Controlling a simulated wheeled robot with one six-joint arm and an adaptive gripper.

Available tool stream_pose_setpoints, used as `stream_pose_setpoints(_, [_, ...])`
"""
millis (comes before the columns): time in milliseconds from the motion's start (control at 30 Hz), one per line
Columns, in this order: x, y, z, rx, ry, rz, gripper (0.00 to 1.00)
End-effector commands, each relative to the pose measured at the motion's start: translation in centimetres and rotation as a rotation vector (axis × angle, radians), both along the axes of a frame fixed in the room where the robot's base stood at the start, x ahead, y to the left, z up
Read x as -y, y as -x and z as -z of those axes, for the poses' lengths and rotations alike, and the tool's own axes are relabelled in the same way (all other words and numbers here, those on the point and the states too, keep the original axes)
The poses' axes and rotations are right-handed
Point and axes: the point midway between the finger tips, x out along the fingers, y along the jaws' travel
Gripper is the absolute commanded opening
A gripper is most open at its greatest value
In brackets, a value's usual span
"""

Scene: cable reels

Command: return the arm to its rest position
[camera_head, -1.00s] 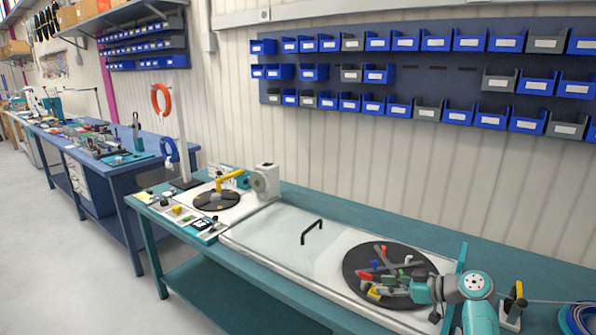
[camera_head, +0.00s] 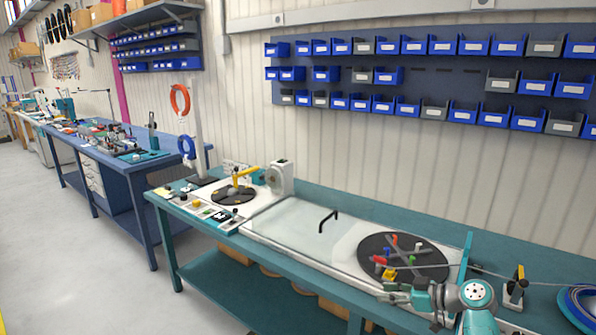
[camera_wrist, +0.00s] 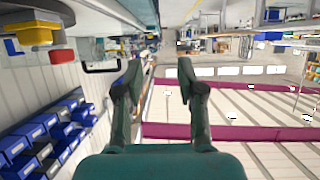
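My gripper (camera_head: 391,293) is at the front edge of the teal bench, just in front of the black turntable disc (camera_head: 375,245). In the wrist view my gripper (camera_wrist: 159,75) has its two fingers apart with nothing between them. My teal and grey wrist shows at the lower right of the head view. The disc carries a dark cross-shaped piece with red, yellow, green and blue parts.
The teal bench (camera_head: 315,188) has a clear cover with a black handle (camera_head: 328,217). A smaller disc with a yellow arm (camera_head: 243,173) is at its left end. Blue bins line the wall.

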Motion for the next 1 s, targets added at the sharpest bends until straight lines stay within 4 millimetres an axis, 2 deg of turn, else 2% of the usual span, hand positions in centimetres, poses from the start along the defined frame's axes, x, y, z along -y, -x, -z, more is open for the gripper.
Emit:
stream_pose_setpoints(267, [-0.9, 1.3, 3.5, -0.036, -0.004, 0.062, 0.39])
stream_pose_setpoints(433, [-1.6, 2.6, 6.6, -0.067, -0.007, 0.121, 0.39])
stream_pose_setpoints(567, [-2.4, 4.2, 9.8, -0.1, -0.008, 0.184, 0.39])
stream_pose_setpoints(800, [-4.1, 9.9, 17.3, -0.17, -0.006, 0.352, 0.39])
stream_pose_setpoints(1000, [-5.2, 15.9, 22.2, -0.206, 0.003, 0.492, 0.39])
